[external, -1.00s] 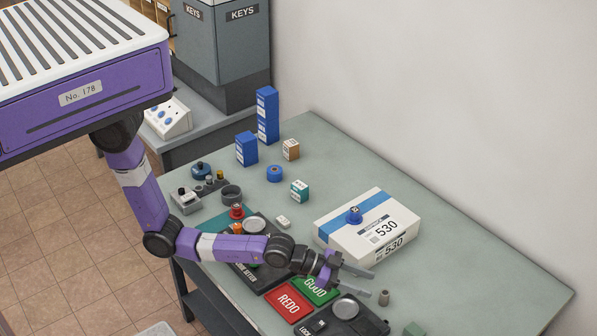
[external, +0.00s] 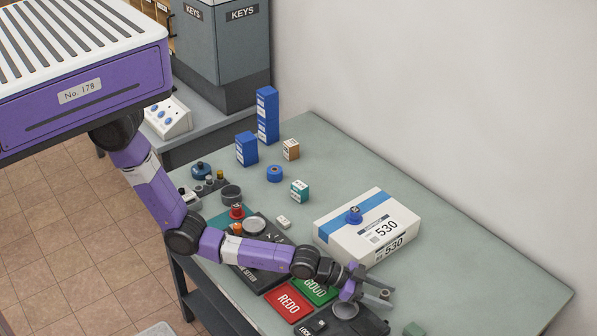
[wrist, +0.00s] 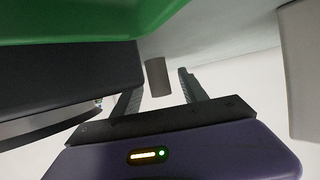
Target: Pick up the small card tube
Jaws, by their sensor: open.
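The small card tube (external: 385,294) is a short grey-brown cylinder standing on the table, to the right of the green and red pads. In the wrist view the tube (wrist: 158,77) shows ahead, between the two fingers. My gripper (external: 384,292) is open and low over the table, its fingers reaching toward the tube, one on each side of it in the picture. In the wrist view my gripper (wrist: 160,92) has its fingers apart with a gap on both sides of the tube. I cannot tell how far the tube sits between the fingertips.
A white parcel marked 530 (external: 350,243) lies just behind my gripper. The green GOOD pad (external: 316,290), red REDO pad (external: 289,302) and a black unit with a round metal plate (external: 346,310) are close to its left.

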